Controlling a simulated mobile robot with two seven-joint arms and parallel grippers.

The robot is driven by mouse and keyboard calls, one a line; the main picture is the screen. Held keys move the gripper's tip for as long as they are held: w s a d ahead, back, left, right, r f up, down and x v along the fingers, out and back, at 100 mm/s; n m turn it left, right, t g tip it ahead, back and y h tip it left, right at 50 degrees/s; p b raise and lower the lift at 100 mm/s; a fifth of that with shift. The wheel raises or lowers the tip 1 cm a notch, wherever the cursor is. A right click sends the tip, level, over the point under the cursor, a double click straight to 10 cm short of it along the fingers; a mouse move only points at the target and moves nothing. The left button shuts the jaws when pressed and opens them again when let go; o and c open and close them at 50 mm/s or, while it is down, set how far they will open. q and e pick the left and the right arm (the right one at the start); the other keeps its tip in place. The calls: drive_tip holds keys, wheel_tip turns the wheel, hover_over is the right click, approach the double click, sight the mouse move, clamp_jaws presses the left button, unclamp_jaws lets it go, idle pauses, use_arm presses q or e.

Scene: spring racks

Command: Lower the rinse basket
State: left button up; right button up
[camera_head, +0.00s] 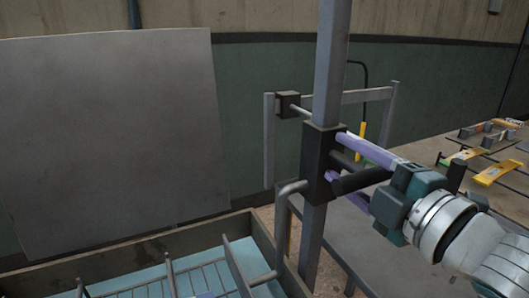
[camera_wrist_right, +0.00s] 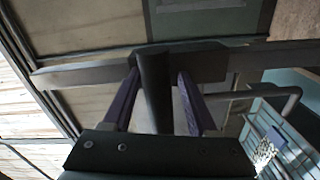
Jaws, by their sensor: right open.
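The rinse basket (camera_head: 200,285) is a grey wire basket at the bottom left of the head view, partly cut off by the frame edge. A bent grey tube (camera_head: 283,225) runs from near it to a black sliding block (camera_head: 318,165) on an upright metal post (camera_head: 331,60). A black rod handle (camera_head: 362,180) sticks out from the block. My right gripper (camera_head: 336,158) is open, its two purple fingers on either side of the handle, tips near the block. The wrist view shows the handle (camera_wrist_right: 155,90) between the fingers, with gaps on both sides. My left gripper is out of view.
A tank (camera_head: 120,262) with pale blue liquid lies under the basket, with a tall grey panel (camera_head: 110,130) behind it. A smaller metal frame (camera_head: 268,140) stands behind the post. A table at the right holds yellow-ended parts (camera_head: 495,170).

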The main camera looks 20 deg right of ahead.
drive_tip(key=shift+w, duration=0.25)
clamp_jaws()
idle(0.3)
idle(0.9)
